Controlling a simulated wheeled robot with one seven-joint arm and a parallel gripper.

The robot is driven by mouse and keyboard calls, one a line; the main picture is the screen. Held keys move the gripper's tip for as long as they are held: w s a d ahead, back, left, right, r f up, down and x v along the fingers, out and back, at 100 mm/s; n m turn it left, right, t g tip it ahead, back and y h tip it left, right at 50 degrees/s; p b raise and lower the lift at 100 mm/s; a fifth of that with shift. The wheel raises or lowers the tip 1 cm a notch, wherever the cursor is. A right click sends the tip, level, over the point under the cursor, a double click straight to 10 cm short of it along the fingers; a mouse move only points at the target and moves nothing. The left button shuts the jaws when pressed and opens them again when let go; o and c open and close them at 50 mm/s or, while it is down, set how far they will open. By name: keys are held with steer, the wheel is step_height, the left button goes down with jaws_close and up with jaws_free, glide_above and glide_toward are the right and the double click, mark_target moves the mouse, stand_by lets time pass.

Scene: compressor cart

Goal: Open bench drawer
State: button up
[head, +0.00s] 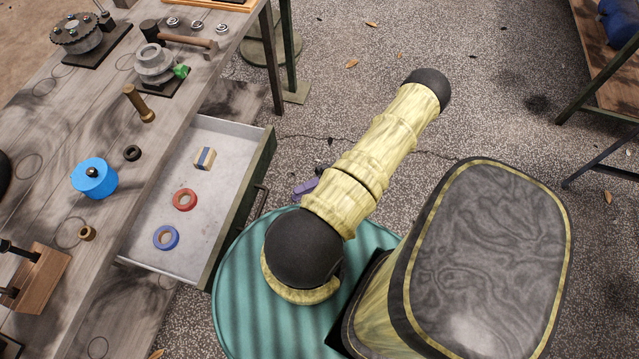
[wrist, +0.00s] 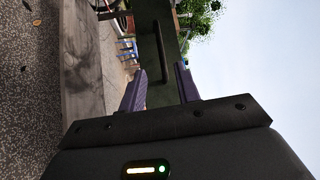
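The bench drawer (head: 226,130) stands pulled out from under the bench, with its grey tray open to view. Its dark green front carries a dark bar handle (head: 258,203). The handle (wrist: 161,50) also shows upright in the wrist view, ahead of my gripper (wrist: 160,72). The two purple fingers are apart, with nothing held between them. In the head view one purple finger (head: 304,188) shows to the right of the handle, with a gap between them. My arm hides most of the gripper there.
In the drawer lie a red ring (head: 185,200), a blue ring (head: 166,237) and a small striped block (head: 204,157). The bench top (head: 110,150) holds a blue knobbed part (head: 94,178) and several metal parts. Speckled floor (head: 330,90) is open beyond the drawer.

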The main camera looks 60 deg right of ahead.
steer(key=v, duration=0.5)
stand_by(0.5)
